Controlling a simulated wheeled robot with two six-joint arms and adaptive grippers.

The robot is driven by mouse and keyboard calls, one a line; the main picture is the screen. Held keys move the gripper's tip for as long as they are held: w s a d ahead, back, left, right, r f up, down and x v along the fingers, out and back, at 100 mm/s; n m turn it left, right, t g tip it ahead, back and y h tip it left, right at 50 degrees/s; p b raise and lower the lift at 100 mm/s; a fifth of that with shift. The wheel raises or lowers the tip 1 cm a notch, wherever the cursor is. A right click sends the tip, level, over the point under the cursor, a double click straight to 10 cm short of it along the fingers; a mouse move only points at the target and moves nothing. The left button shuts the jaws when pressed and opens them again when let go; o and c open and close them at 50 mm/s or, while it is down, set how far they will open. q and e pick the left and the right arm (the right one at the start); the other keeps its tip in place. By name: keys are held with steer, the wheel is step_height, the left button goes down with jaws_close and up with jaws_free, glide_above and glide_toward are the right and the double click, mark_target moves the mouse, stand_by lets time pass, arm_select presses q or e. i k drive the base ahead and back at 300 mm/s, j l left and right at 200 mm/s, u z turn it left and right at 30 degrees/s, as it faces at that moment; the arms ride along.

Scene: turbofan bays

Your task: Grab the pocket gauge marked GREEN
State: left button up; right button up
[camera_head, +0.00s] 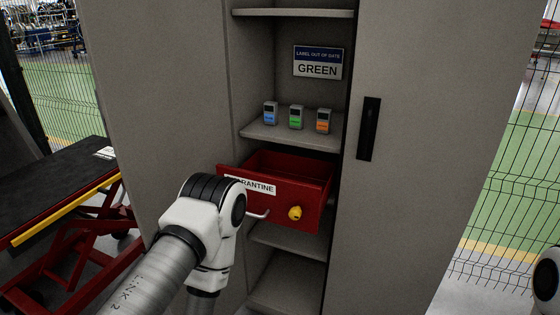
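Three small grey pocket gauges with dark screens stand upright in a row on a cabinet shelf (262,133). The middle gauge (296,118) has a green label. The left gauge (270,113) has a blue label and the right gauge (323,121) an orange one. The lettering on the labels is too small to read. A sign (318,62) on the cabinet's back wall above them reads "LABEL OUT OF DATE" and "GREEN". My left arm reaches up in front of the drawer, below the gauges; its gripper is not visible. My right gripper is not visible either.
A red drawer (316,205), labelled with partly hidden text ending "RANTINE", stands pulled out below the gauge shelf. It has a yellow knob-like part (295,213). A closed cabinet door with a black handle (368,129) is at right. A red lift table (60,205) stands at left.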

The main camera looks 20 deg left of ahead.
mark_target(296, 119)
steer(key=i+l, duration=0.15)
steer(key=l, duration=0.2)
steer(key=i+l, duration=0.15)
steer(key=l, duration=0.2)
steer(key=i+l, duration=0.15)
steer(key=l, duration=0.2)
steer(key=i+l+u, duration=0.1)
steer(key=l, duration=0.25)
